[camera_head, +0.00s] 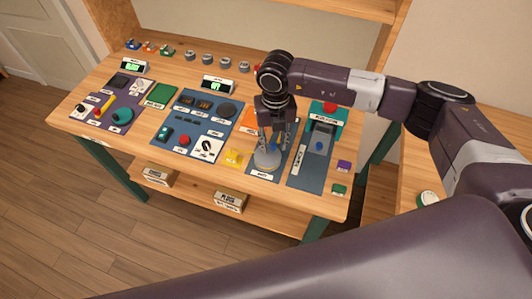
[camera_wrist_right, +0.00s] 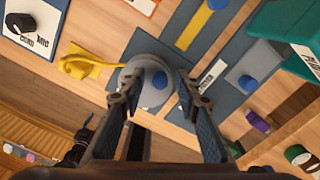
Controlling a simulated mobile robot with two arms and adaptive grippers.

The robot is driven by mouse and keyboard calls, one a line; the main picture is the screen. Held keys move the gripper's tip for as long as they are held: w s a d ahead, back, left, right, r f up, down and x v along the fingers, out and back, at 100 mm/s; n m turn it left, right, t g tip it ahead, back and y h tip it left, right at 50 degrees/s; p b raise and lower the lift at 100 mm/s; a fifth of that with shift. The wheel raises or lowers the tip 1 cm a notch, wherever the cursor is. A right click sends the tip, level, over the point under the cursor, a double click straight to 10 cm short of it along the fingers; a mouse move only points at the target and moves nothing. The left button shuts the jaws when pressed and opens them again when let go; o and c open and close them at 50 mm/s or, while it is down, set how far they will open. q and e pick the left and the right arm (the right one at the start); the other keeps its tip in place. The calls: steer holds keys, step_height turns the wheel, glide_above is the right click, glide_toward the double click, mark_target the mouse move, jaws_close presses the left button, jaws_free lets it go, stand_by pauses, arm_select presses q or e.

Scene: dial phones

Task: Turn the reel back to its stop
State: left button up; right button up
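The reel (camera_head: 267,159) is a round grey disc on a dark blue panel (camera_head: 262,174) near the front edge of the workbench. Contact with the disc cannot be told. My left gripper is not in view.
A yellow piece (camera_head: 237,157) sits left of the reel, and a blue panel with a grey slider block (camera_head: 320,140) lies to the right. Other panels with knobs and buttons fill the bench's left half. Displays and a wooden shelf (camera_head: 330,8) stand behind.

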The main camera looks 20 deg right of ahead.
steer(key=c, duration=0.6)
